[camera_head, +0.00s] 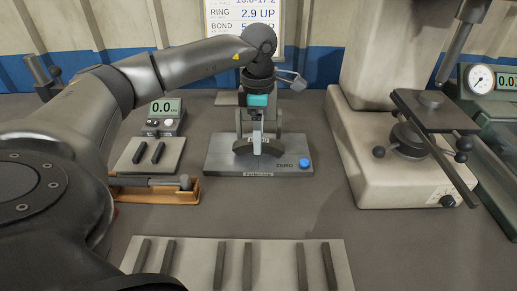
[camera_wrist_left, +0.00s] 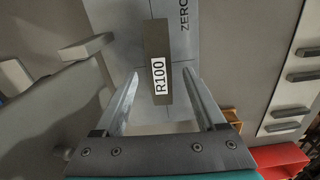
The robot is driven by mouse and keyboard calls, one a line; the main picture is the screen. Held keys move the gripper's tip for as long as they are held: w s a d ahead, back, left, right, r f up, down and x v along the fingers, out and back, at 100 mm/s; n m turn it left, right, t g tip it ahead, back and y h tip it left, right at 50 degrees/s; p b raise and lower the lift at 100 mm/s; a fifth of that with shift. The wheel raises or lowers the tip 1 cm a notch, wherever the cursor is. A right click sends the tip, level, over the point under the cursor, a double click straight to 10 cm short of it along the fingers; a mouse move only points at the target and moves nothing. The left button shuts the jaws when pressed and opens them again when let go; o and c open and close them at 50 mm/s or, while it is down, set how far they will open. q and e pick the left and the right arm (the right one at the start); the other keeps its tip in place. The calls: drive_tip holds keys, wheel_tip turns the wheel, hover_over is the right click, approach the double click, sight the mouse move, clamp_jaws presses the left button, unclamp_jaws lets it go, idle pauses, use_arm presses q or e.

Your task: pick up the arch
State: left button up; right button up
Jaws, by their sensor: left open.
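The arch (camera_head: 243,149) is a dark curved piece on a grey plate (camera_head: 220,166) marked ZERO, in the middle of the head view. In the left wrist view the arch (camera_wrist_left: 157,42) shows from above as a narrow dark strip with a white R100 label. My left gripper (camera_head: 257,145) points down over the arch and partly hides it in the head view. In the left wrist view the open left gripper (camera_wrist_left: 160,77) has its fingertips apart, one toward each side of the arch's near part. I cannot tell whether they touch it. My right gripper is not in view.
A blue button (camera_head: 304,163) sits on the plate's right. A small gauge box (camera_head: 163,117) and an orange tray (camera_head: 156,193) stand to the left. A pale board with several dark bars (camera_head: 285,254) lies in front. A large stand (camera_head: 395,180) is at right.

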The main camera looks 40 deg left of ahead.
use_arm(q)
drive_tip(key=shift+f, duration=1.05)
clamp_jaws()
drive_tip(key=shift+r, duration=0.1)
